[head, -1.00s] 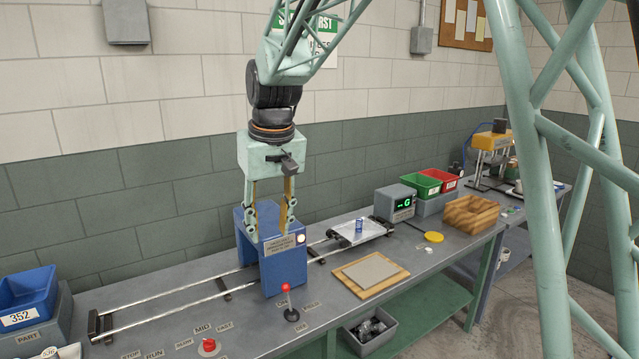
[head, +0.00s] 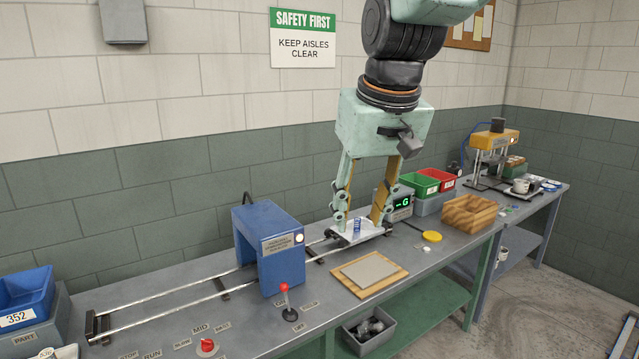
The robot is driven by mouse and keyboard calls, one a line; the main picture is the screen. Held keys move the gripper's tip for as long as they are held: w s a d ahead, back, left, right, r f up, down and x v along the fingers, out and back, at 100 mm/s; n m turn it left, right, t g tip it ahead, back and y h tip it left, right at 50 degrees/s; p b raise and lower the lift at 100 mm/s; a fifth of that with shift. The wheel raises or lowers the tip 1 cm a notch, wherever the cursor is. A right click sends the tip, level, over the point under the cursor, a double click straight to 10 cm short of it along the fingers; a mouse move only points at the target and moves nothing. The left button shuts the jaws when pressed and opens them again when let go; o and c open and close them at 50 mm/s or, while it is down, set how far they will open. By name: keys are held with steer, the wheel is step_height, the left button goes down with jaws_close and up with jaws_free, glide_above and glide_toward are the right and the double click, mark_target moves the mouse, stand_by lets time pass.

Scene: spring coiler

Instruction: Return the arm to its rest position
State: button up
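My gripper (head: 362,222) points straight down at the right part of the bench (head: 228,318), in front of the grey display box (head: 400,208). Its two fingers are spread wide and nothing is between the tips that I can see it hold. I cannot tell how far above or behind the plate the fingertips are.
The blue coiler housing (head: 268,248) straddles the rails, with a red-knobbed lever (head: 284,288) in front. A wooden board (head: 369,274), a yellow disc (head: 432,236), a wooden box (head: 470,214) and green (head: 420,184) and red (head: 438,179) bins stand nearby. The wall is close behind.

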steer(key=s+d+f+m, duration=0.1)
steer(key=s+d, duration=0.3)
steer(key=s, duration=0.6)
steer(key=s+d+f, duration=0.2)
steer(key=s+d, duration=0.2)
steer(key=s, duration=0.7)
steer(key=s+d+f+m, duration=0.1)
steer(key=s+d, duration=0.3)
steer(key=s, duration=0.7)
steer(key=shift+d+f+m+h, duration=0.2)
steer(key=shift+f+m+h, duration=0.15)
steer(key=shift+f, duration=0.25)
steer(key=shift+c, duration=0.9)
